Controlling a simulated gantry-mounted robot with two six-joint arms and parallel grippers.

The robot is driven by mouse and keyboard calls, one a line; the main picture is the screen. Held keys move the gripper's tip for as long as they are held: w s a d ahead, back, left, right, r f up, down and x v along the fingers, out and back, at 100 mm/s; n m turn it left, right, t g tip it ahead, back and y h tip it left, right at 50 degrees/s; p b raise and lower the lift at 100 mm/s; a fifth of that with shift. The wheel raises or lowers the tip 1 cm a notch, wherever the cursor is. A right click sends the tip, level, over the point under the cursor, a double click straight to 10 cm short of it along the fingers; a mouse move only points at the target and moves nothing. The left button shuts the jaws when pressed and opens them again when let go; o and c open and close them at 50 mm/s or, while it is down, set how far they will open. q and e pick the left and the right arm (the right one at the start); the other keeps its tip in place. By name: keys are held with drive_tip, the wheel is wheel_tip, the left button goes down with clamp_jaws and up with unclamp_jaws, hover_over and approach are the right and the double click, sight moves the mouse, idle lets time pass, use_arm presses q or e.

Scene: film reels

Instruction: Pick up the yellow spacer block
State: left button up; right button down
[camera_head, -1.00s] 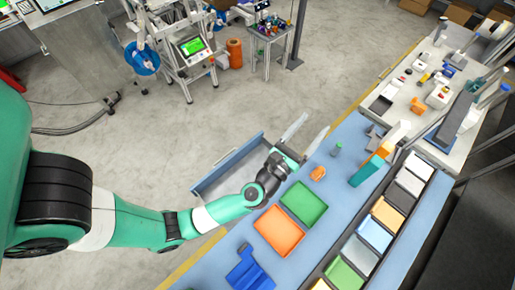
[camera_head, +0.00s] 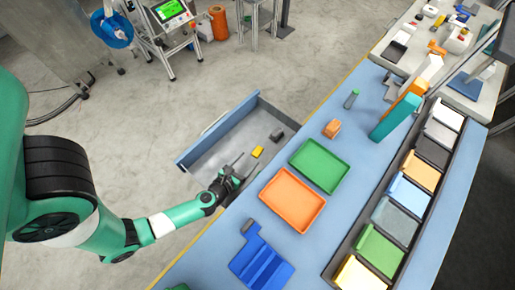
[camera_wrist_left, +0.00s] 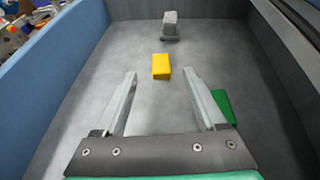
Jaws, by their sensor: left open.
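The yellow spacer block (camera_head: 257,152) lies on the floor of the open drawer (camera_head: 196,158). In the left wrist view the yellow block (camera_wrist_left: 161,67) sits ahead of my fingertips, roughly midway between them in line. My left gripper (camera_head: 238,166) is over the near part of the drawer, and in the left wrist view (camera_wrist_left: 160,80) its two fingers are wide apart with nothing between them. The block is apart from both fingers. My right gripper does not show.
A grey block (camera_wrist_left: 169,25) lies beyond the yellow one in the drawer. A green block (camera_wrist_left: 223,105) lies right of the right finger, partly hidden by it. Drawer walls stand on both sides. On the blue bench are an orange tray (camera_head: 292,199) and a green tray (camera_head: 319,166).

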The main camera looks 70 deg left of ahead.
sight(260, 148)
use_arm(q)
drive_tip(key=x, duration=0.2)
drive_tip(key=shift+w+a+f, duration=0.1)
drive_tip(key=shift+w+a, duration=0.1)
drive_tip(key=shift+w, duration=0.05)
drive_tip(key=b+x, duration=0.1)
drive_tip(key=x, duration=0.3)
drive_tip(key=shift+w+a+b, duration=0.1)
drive_tip(key=shift+w+b, duration=0.05)
drive_tip(key=shift+b, duration=0.15)
drive_tip(key=shift+w+a+f, duration=0.1)
drive_tip(key=shift+w+a, duration=0.15)
drive_tip(key=shift+w, duration=0.1)
drive_tip(key=shift+c, duration=0.3)
clamp_jaws()
